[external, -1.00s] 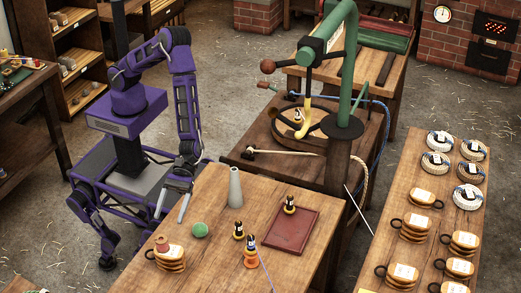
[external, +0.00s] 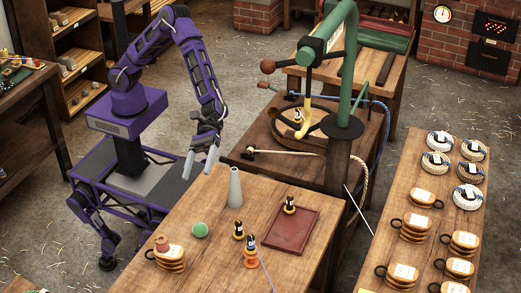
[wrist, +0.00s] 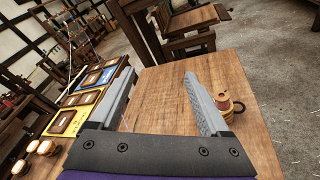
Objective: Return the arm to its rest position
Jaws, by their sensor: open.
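My gripper (external: 201,162) is open and empty in the external view, raised above the far left edge of the near wooden table (external: 190,225). My purple arm reaches up from its base and bends down to it. In the wrist view, the two grey jaws of my gripper (wrist: 160,92) are spread wide, with nothing between them but the table behind.
On the near table are a grey cone (external: 235,187), a green ball (external: 200,230), a coil with a reddish spool (external: 168,255), small dark bottles (external: 239,230) and a red tray (external: 290,243). A green-armed machine (external: 345,70) stands behind. Coils cover the right table (external: 415,170).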

